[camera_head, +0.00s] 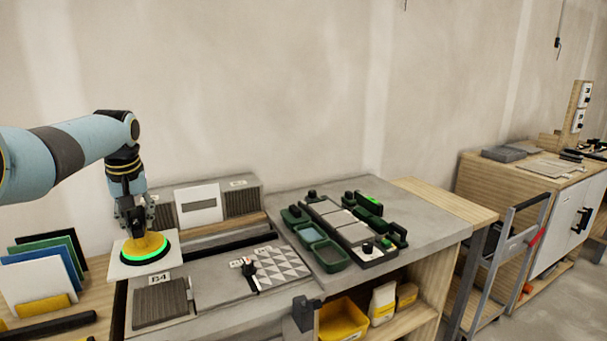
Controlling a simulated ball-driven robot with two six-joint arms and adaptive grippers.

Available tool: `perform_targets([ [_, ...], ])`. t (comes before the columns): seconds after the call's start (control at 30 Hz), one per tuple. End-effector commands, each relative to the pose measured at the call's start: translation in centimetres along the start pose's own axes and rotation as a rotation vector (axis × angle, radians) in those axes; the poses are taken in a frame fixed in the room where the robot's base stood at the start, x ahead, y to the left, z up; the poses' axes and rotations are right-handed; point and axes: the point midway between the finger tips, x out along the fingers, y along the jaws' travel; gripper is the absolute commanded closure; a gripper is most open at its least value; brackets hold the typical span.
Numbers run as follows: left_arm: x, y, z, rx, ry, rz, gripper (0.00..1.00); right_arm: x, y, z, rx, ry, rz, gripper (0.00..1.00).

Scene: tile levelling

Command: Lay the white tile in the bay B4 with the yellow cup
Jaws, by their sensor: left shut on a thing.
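My left gripper (135,222) points down and is shut on the yellow cup (143,245), which has a lit green ring around its lower part. The white tile (122,270) is beneath the cup, roughly level, and appears attached to it. The tile is at the back left of bay B4 (160,303), a dark ribbed patch behind which a "B4" label (158,279) stands. The tile's near edge is close to the label in the picture; I cannot tell its exact height. The cup covers the tile's middle. My right gripper is not in view.
A patterned grey-and-white tile area (282,264) and a dark tool (249,272) lie right of B4. Green trays (328,256) stand farther right. Coloured panels (45,258) stand at left. A white panel (198,204) stands behind. A dark fixture (303,314) is at the front edge.

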Motion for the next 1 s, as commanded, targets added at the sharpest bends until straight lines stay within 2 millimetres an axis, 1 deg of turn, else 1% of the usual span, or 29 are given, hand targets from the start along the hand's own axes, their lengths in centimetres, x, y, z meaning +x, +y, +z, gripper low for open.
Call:
perform_targets([
  [1.0,3.1,0.1,0.7,0.000,0.004,0.001,1.00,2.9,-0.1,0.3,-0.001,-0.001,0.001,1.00],
])
